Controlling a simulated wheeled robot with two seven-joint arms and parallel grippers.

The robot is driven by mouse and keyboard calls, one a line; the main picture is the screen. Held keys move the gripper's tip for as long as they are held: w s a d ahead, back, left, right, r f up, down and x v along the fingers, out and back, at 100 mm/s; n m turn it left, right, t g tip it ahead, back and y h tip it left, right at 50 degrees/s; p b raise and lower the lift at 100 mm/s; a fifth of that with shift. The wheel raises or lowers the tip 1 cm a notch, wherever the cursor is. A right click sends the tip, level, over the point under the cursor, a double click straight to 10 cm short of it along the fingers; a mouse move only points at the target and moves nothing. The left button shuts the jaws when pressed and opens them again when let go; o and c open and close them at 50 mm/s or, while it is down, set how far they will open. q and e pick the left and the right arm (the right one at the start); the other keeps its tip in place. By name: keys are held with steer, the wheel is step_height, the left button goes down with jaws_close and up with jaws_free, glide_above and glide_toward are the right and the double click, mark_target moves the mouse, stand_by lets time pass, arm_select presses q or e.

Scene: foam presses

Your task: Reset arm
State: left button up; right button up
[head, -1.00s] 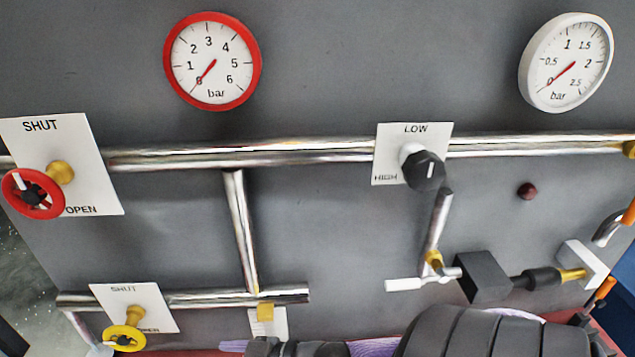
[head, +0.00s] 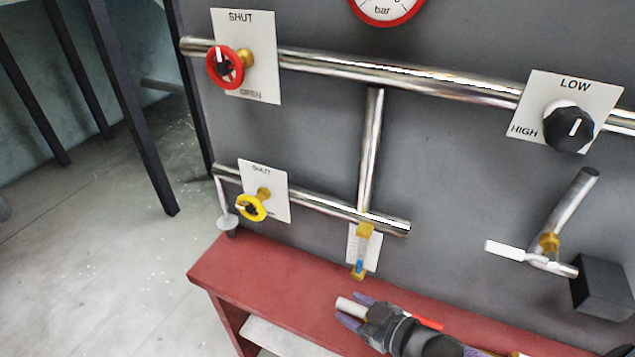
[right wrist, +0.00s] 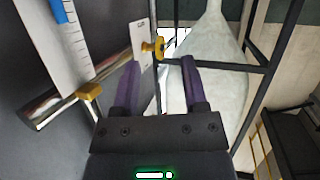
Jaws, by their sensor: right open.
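My right gripper (head: 357,311) is low in the head view, over the red bench, with its two purple fingers apart. In the right wrist view its fingers (right wrist: 158,85) are also spread, with no object clearly gripped between them. A short white piece (head: 350,305) shows between the fingers in the head view; I cannot tell whether it touches them. My left gripper is not in view.
A red bench (head: 240,270) runs below the grey panel (head: 310,130). The panel carries a red handwheel (head: 225,68), a yellow handwheel (head: 250,208), a black knob (head: 569,128) and a white-handled lever (head: 505,250). Open floor (head: 90,260) lies left.

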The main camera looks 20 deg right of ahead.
steer(key=s+a+m+g+h, duration=0.1)
steer(key=s+a+g+h, duration=0.25)
steer(key=a, duration=0.25)
steer(key=s+r+m+g+h, duration=0.25)
steer(key=s+g, duration=0.35)
steer(key=s, duration=0.3)
steer(key=s+f+g+b, duration=0.2)
steer(key=s+f+b, duration=0.15)
steer(key=f, duration=1.85)
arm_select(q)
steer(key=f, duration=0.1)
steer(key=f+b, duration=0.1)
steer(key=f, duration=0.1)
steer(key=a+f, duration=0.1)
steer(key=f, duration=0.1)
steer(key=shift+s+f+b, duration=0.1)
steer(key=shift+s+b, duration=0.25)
arm_select(e)
steer(key=s+d+f+g, duration=0.1)
steer(key=s+d+f, duration=0.2)
steer(key=s+f, duration=0.8)
steer(key=shift+s+f+n, duration=0.35)
steer(key=shift+s, duration=0.55)
